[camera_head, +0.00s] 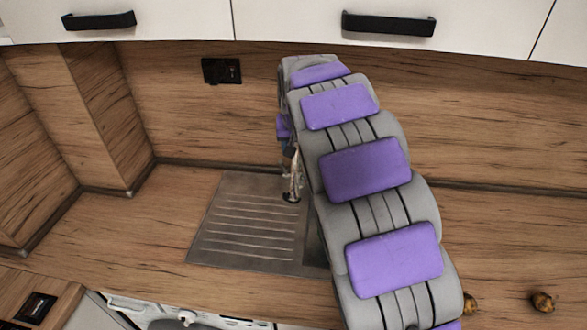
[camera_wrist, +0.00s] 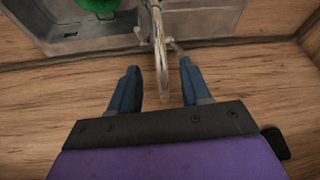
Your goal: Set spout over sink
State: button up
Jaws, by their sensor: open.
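The chrome spout (camera_wrist: 160,50) runs between the two blue fingers of my gripper (camera_wrist: 159,68) in the wrist view. The fingers are apart, one on each side, with a visible gap to the spout. The sink (camera_wrist: 58,32) is at the top of the wrist view. In the head view, the tap's base (camera_head: 291,194) shows beside the steel drainboard (camera_head: 245,228). My arm hides most of the sink basin and the gripper's fingertips there.
A green round object (camera_wrist: 98,8) lies in the sink. A black wall socket (camera_head: 221,70) is on the oak splashback (camera_head: 180,110). White cabinets (camera_head: 180,18) hang above. Two brown roundish items (camera_head: 543,302) (camera_head: 469,303) lie at the lower right. The counter left of the drainboard is clear.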

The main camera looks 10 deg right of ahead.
aim_at(294, 168)
jog(key=b+x, duration=0.1)
jog(key=x, duration=1.2)
jog(key=shift+d, duration=0.1)
jog(key=shift+c, duration=0.3)
grip_shut()
